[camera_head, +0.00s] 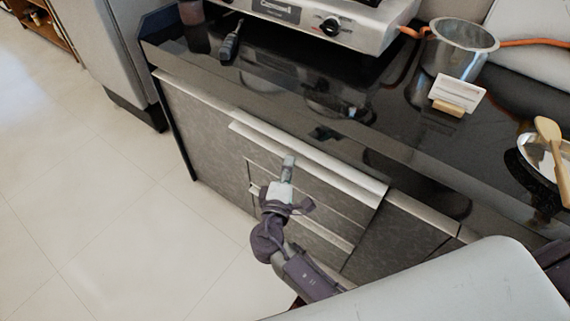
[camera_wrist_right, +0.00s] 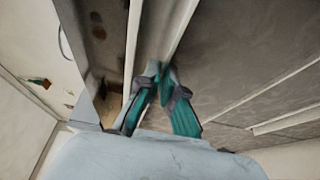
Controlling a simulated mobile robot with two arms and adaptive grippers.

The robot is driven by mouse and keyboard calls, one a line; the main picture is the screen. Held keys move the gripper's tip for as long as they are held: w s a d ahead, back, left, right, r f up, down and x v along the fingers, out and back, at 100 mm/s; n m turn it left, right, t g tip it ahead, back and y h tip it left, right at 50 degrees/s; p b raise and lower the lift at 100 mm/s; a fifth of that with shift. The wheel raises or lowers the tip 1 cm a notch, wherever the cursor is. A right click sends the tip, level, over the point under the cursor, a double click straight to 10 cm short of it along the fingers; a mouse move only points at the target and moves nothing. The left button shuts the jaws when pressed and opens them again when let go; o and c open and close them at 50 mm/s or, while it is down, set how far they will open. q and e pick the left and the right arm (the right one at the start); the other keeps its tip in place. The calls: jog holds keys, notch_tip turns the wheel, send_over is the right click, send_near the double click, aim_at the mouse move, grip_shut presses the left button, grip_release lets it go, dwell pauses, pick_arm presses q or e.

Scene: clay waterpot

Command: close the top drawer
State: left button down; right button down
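The top drawer (camera_head: 318,165) is in the grey cabinet below the dark counter in the head view. Its pale top edge juts out past the cabinet front, so it stands partly open. My right gripper (camera_head: 289,162) is in front of the drawer, fingers pointing at its face. In the right wrist view its teal fingers (camera_wrist_right: 160,76) come together at the tips, with nothing visible held, close to the drawer front (camera_wrist_right: 158,35). Whether the tips touch it is unclear. My left gripper is out of view.
More drawers (camera_head: 318,228) lie below. A stove (camera_head: 320,18), a metal pot (camera_head: 458,48), a small card on a stand (camera_head: 457,95) and a pan (camera_head: 545,155) sit on the counter. The tiled floor (camera_head: 100,200) at left is clear.

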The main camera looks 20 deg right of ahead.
aim_at(298, 154)
jog(key=shift+w+d+r, duration=0.1)
jog(key=shift+r, duration=0.05)
